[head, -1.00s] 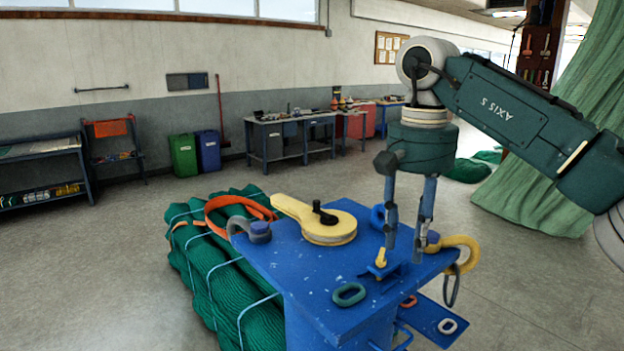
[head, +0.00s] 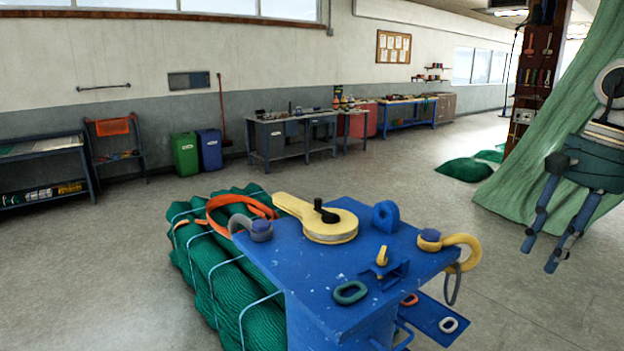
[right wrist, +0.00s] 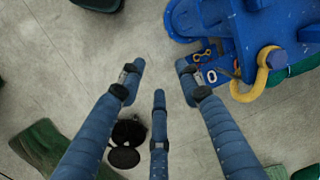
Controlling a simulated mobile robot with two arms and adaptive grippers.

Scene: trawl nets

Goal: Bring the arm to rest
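My right gripper (head: 541,252) hangs at the right edge of the head view, fingers pointing down, clear of the blue stand. In the right wrist view its fingers (right wrist: 159,85) are spread apart with only floor between them, so it is open and empty. The blue stand (head: 325,280) is left of it in the head view. On the stand are a yellow block (head: 330,228) with a black knob, a blue lug (head: 385,216), a yellow shackle (head: 455,243), a grey shackle (head: 255,229) and a green ring (head: 350,293). My left gripper is not in view.
A bound green net bundle (head: 215,265) lies left of the stand. A hanging green net (head: 530,170) is behind my right gripper. Workbenches (head: 290,135) and bins (head: 184,155) line the back wall. Open floor (head: 420,200) lies behind the stand.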

